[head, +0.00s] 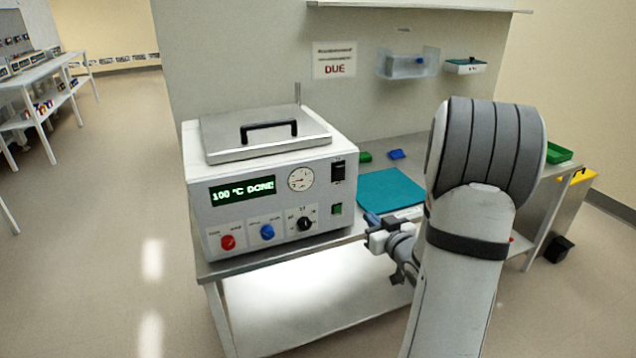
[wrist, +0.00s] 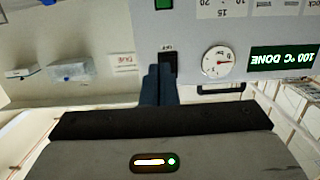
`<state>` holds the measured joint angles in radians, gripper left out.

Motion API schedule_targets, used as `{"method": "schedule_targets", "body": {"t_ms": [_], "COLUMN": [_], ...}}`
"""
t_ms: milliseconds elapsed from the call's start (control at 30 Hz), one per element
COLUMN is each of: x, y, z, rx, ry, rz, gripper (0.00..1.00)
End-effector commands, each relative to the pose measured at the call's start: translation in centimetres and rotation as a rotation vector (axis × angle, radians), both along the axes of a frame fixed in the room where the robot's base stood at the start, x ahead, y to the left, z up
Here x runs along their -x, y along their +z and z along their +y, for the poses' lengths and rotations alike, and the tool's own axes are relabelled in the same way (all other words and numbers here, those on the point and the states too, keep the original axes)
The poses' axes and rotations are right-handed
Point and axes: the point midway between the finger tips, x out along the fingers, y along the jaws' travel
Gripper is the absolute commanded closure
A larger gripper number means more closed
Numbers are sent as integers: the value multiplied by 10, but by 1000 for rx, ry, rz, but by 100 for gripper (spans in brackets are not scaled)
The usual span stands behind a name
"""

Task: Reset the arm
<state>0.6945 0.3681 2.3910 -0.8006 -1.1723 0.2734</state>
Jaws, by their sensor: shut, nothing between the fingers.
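My gripper (wrist: 158,70) is shut and empty; its blue fingers point at the front of the white heating unit. It also shows in the head view (head: 371,219), low and to the right of the unit, in front of the bench edge. My arm rises at the right of the head view and hides part of the bench. In the wrist view, which is upside down, the fingertips overlap the edge of a black rocker switch (wrist: 169,64). I cannot tell from that view whether they touch it. The head view shows the switch (head: 338,172) clear of the gripper.
The heating unit (head: 230,228) has a closed lid with a black handle, red, blue and black knobs, and a display reading "100 °C DONE". A teal mat (head: 388,189) lies beside it on the bench. A yellow-topped bin (head: 577,179) stands at right. The floor at left is clear.

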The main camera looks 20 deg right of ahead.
Motion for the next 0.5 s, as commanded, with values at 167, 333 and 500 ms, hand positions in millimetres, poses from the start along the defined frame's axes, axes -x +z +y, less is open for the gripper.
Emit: {"method": "schedule_targets", "body": {"t_ms": [167, 333, 500], "x": [-2, -6, 5], "y": [3, 16, 33], "z": [3, 16, 40], "rx": [11, 73, 129], "ry": [-6, -61, -148], "rz": [18, 140, 337], "gripper": [100, 100, 100]}}
